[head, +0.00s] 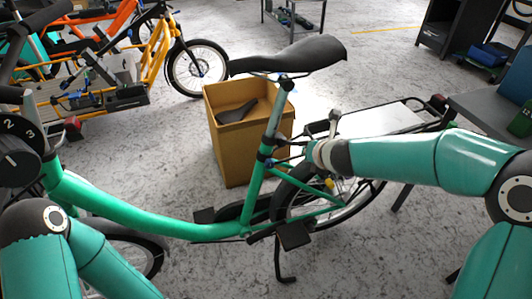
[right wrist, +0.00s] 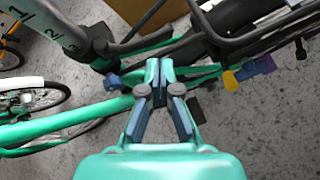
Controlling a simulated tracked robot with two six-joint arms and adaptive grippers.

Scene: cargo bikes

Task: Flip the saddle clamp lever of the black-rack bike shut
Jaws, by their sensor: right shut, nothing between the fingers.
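The green bike's black saddle (head: 290,56) sits on a grey seat post (head: 278,103), whose number marks show in the right wrist view (right wrist: 55,28). The saddle clamp (head: 265,153) is at the post's foot, and in the right wrist view (right wrist: 105,50) a dark lever (right wrist: 146,43) appears to stick out from it. My right gripper (right wrist: 157,65) is shut and empty, its tips close to the lever; I cannot tell whether they touch. In the head view my right gripper (head: 300,152) is just right of the clamp, partly hidden by its wrist. My left gripper is out of view.
The bike's black rear rack (head: 412,101) lies behind my right wrist. A cardboard box (head: 228,150) with a spare saddle stands behind the post. A yellow bike (head: 150,60) is at back left, and a grey table (head: 490,108) at right. Open floor lies behind the box.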

